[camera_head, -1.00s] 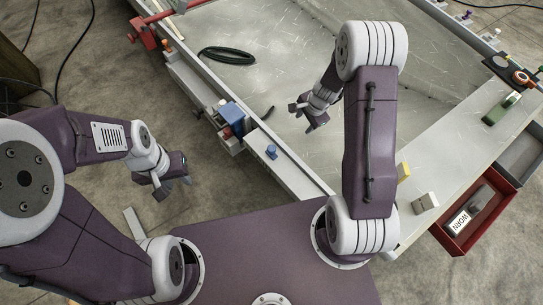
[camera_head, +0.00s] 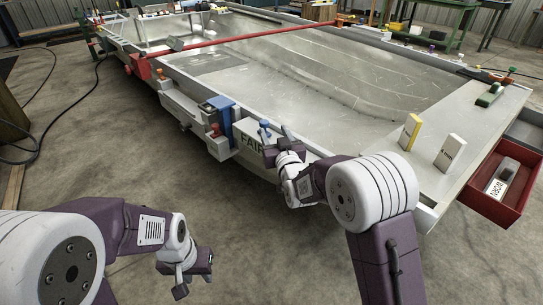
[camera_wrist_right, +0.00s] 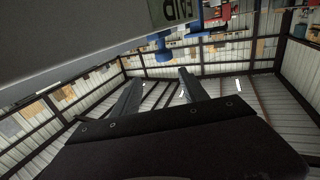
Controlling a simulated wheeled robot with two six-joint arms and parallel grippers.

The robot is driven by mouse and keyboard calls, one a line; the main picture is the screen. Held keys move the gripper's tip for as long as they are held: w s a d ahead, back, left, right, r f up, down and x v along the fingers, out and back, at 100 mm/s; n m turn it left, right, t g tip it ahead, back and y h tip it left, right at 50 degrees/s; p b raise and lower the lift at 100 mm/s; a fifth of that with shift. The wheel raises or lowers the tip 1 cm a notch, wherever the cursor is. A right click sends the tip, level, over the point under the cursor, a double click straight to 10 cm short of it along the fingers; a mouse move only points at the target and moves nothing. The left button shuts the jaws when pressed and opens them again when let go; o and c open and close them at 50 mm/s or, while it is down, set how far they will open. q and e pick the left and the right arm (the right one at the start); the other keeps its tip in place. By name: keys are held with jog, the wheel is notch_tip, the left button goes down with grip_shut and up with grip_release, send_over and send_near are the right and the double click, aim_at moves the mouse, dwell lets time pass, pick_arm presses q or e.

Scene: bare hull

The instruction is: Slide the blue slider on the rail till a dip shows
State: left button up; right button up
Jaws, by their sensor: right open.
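The blue slider (camera_head: 222,120) is a blue block with a dark top, straddling the rail (camera_head: 176,92) along the hull's near left side. In the right wrist view a blue part (camera_wrist_right: 196,22) shows at the top edge, partly cut off. My right gripper (camera_head: 277,141) is open and empty, to the right of the slider and apart from it, close to a small blue knob (camera_head: 264,125). The knob also shows in the right wrist view (camera_wrist_right: 163,46). My left gripper (camera_head: 193,284) hangs low at the front, with its fingers apart and empty. No dip is visible.
A red clamp (camera_head: 140,68) and a small orange-topped part (camera_head: 160,76) stand farther up the rail. A red part (camera_head: 214,131) sits beside the slider. A "FAIR" label (camera_head: 251,144) is below the knob. A red drawer (camera_head: 480,186) juts out at right.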

aim_at(265, 125)
jog(key=b+x, duration=0.1)
jog(key=x, duration=0.1)
jog(key=f+b+x, duration=0.1)
jog(key=x, duration=0.2)
jog(key=a+b+x, duration=0.1)
jog(key=x, duration=0.2)
jog(key=shift+f, duration=0.15)
jog(key=shift+w+a, duration=0.2)
jog(key=shift+w, duration=0.25)
pick_arm(q)
notch_tip(265, 125, down, 4)
jog(key=shift+f, duration=0.15)
pick_arm(e)
grip_shut()
dwell(0.7)
